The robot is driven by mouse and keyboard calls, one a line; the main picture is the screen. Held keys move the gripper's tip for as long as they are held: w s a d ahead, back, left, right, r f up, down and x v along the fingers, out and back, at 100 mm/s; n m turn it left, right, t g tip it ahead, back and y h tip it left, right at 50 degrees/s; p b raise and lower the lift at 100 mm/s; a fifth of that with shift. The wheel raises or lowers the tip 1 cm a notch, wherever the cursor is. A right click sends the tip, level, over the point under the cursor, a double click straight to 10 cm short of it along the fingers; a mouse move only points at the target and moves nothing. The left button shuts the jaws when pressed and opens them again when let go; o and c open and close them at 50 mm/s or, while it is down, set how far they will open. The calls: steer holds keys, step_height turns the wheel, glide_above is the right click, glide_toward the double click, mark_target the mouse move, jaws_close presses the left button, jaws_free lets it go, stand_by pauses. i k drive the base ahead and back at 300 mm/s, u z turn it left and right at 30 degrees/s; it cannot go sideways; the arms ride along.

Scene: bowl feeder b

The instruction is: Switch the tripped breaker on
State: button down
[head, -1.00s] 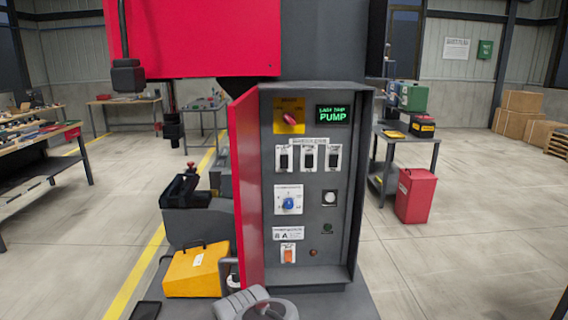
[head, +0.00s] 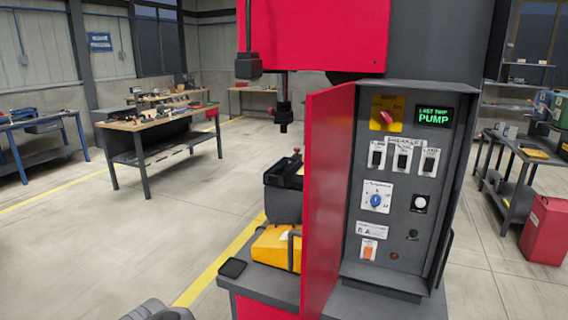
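An open grey control cabinet (head: 353,271) stands right of the middle in the head view, its red door (head: 328,200) swung out to the left. Inside is a row of three black breakers on white plates: left breaker (head: 377,155), middle breaker (head: 402,158) and right breaker (head: 429,161). Their lever positions and small labels are too small to tell. Above them a green-lit display (head: 434,116) reads "LAST TRIP PUMP". My gripper is not in view; only a grey part of my arm shows at the bottom left edge.
The panel also holds a red knob on a yellow plate (head: 386,114), a blue dial (head: 376,200), a white button (head: 420,202) and an orange switch (head: 368,249). The open door edge juts toward me. The floor to the left is clear up to the workbench (head: 160,124).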

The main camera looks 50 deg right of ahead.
mark_target(377, 155)
steer(key=u, duration=1.2)
steer(key=k, duration=2.2)
steer(key=z, duration=0.5)
steer(key=i, duration=0.5)
steer(key=u, duration=0.05)
